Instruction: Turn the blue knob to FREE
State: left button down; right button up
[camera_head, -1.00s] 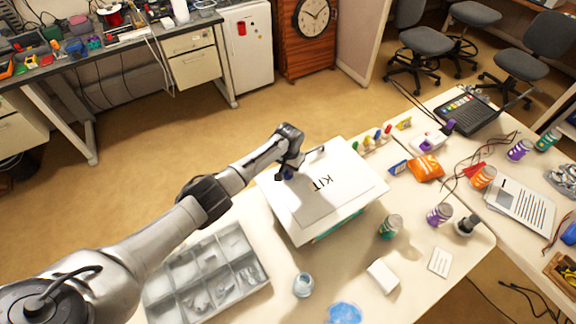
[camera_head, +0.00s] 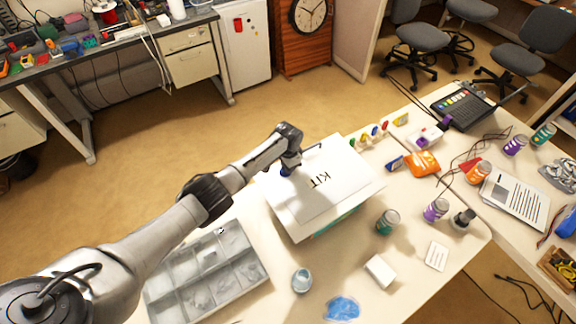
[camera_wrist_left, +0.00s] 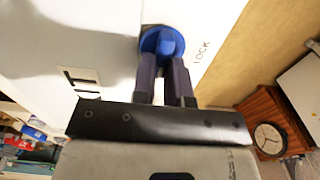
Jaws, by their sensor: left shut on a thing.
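The blue knob (camera_wrist_left: 162,42) shows in the left wrist view, round with a raised grip bar, mounted on the white KIT box (camera_head: 345,190). The word LOCK (camera_wrist_left: 202,50) is printed to the right of the knob; I see no FREE label. My left gripper (camera_wrist_left: 165,65) is shut on the knob's grip bar, one dark finger on each side. In the head view my left gripper (camera_head: 287,170) is at the far left part of the box top, and the knob there is mostly hidden by it. My right gripper is not in view.
A grey compartment tray (camera_head: 262,281) lies left of the box. A small jar (camera_head: 302,280), a blue cloth-like patch (camera_head: 342,308), a white block (camera_head: 380,271) and a green-labelled jar (camera_head: 388,222) stand in front and to the right. Small coloured pieces (camera_head: 375,131) line the back edge.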

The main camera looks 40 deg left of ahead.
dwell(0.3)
pick_arm(q)
jog(key=c, duration=1.1)
grip_release()
jog(key=shift+c, duration=0.2)
notch_tip(320, 180, up, 14)
jog(key=shift+f, duration=0.1)
